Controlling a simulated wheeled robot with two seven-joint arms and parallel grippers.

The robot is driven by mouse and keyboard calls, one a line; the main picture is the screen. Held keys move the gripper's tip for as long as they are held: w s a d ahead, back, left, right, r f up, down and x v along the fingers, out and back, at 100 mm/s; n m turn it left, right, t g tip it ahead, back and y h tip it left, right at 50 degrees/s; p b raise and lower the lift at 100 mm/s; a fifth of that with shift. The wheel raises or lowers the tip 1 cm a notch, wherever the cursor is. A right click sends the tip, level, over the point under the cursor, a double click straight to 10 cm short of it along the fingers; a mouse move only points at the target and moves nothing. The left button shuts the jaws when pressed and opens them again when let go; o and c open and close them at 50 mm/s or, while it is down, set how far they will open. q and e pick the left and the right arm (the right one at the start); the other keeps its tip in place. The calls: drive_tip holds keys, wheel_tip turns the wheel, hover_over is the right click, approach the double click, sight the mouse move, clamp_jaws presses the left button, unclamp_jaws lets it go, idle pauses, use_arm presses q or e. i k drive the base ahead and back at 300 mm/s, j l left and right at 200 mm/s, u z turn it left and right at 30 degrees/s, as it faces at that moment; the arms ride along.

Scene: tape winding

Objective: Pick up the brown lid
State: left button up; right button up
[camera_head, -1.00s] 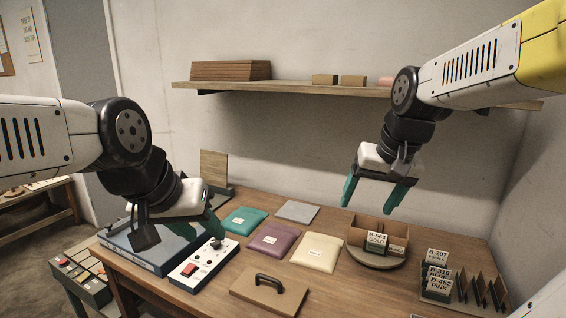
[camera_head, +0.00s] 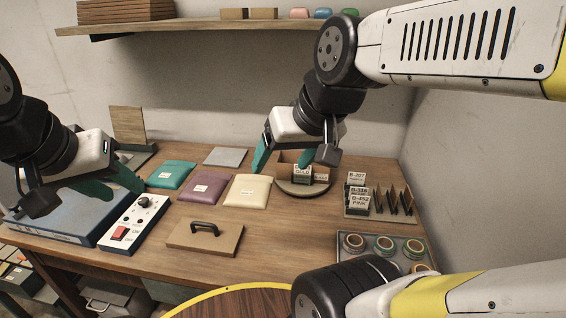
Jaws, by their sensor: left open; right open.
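The brown lid (camera_head: 185,235) is a flat board with a black arched handle (camera_head: 205,226). It lies flat near the front edge of the table, and nothing holds it. My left gripper (camera_head: 128,184) is open with green fingers, up and to the left of the lid, near the white control box. My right gripper (camera_head: 282,162) is open and empty, above and behind the lid to the right. It overlaps the small box on the round turntable in the picture; I cannot tell if it touches.
Teal (camera_head: 171,174), purple (camera_head: 200,190) and cream (camera_head: 246,190) pouches lie behind the lid. The control box (camera_head: 133,226) and a blue case (camera_head: 62,222) are to its left. Labelled cards (camera_head: 358,190) and a tray of tape rolls (camera_head: 345,255) are to its right.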

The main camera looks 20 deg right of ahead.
sight(222, 239)
drive_tip(key=k+j+z, duration=0.2)
drive_tip(key=z, duration=0.2)
drive_tip(key=k+j+z, duration=0.25)
drive_tip(key=z, duration=0.15)
